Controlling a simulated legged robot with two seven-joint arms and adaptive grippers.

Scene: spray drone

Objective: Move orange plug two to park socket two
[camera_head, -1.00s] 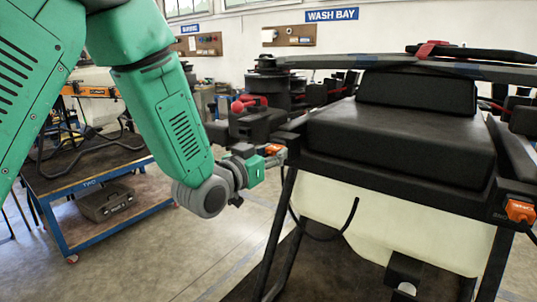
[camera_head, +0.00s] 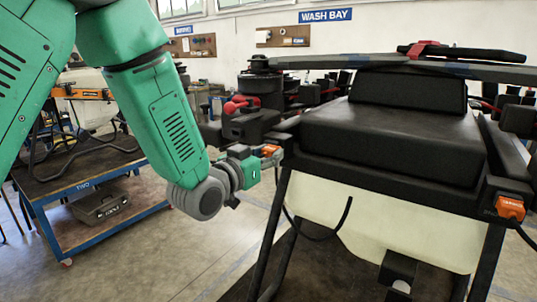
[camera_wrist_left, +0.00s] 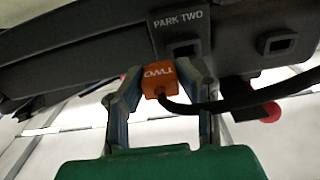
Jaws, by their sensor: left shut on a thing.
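The orange plug two (camera_wrist_left: 158,80), marked TWO, is held between the two fingers of my left gripper (camera_wrist_left: 160,105); a black cable leaves it to the right. Park socket two (camera_wrist_left: 185,48) is a dark square opening under the PARK TWO label on the drone's black frame, just above and right of the plug. The plug looks apart from the opening, though the exact gap is unclear. In the head view my left gripper (camera_head: 258,164) is beside the drone's near left corner, with the plug (camera_head: 270,150) at its tip. My right gripper is not in view.
A second square socket (camera_wrist_left: 277,44) lies to the right on the frame. Another orange plug (camera_head: 510,208) sits at the drone's right corner. The pale tank (camera_head: 340,205) and dark legs are below the frame. A blue cart (camera_head: 60,225) stands at left.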

